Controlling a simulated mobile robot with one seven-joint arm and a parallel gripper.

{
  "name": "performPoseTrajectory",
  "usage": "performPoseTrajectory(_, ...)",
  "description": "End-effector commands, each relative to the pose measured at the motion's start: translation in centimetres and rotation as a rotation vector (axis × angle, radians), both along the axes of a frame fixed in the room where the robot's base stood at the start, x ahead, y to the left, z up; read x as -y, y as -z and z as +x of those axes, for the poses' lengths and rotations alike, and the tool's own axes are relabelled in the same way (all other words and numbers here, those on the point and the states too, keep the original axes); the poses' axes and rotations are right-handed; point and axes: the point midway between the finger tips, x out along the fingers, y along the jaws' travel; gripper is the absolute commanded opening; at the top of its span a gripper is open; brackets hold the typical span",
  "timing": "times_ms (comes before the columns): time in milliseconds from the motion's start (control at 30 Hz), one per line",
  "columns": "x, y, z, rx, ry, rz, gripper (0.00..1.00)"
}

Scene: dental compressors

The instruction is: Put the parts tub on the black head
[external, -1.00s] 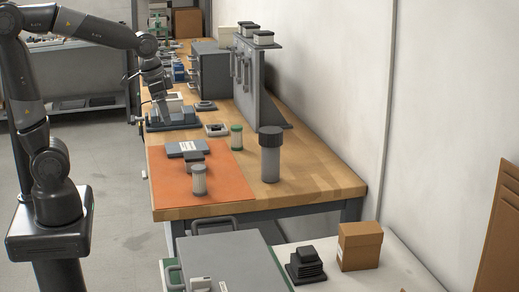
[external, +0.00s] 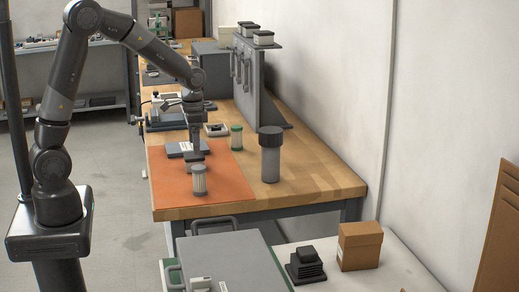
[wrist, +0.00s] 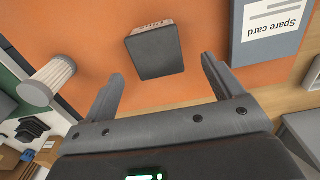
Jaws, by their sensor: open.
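A small dark grey box with a flat top, which looks like the parts tub (wrist: 155,52), lies on the orange mat. My gripper (wrist: 162,68) is open and empty above the mat, with the tub ahead of and between its two fingers in the wrist view. In the external view my gripper (external: 194,148) hangs pointing down over the tub and partly hides it. The black head (external: 305,263), a stepped, finned black block, stands on the pale near surface at the lower right. It also shows small at the left of the wrist view (wrist: 32,128).
A pleated white filter (external: 199,181) stands near the tub, and a tall grey canister (external: 270,155) stands right of the mat. A grey Spare card case (wrist: 275,30) lies behind. A cardboard box (external: 360,246) is beside the black head; a grey case (external: 235,262) is left of it.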

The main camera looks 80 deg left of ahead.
Motion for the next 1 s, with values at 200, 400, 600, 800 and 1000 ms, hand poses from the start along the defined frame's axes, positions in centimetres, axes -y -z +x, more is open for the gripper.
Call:
performPoseTrajectory(200,0.1,1.8,-0.2,-0.002,0.0,-0.001,0.85)
performPoseTrajectory(400,0.4,4.8,-0.5,-0.003,0.0,-0.001,0.85)
performPoseTrajectory(600,0.4,6.3,-0.4,0.0,0.0,0.0,0.85)
performPoseTrajectory(800,0.4,6.3,-0.4,0.001,0.0,0.0,0.85)
performPoseTrajectory(1000,0.4,6.3,-0.4,0.001,0.0,0.0,0.69)
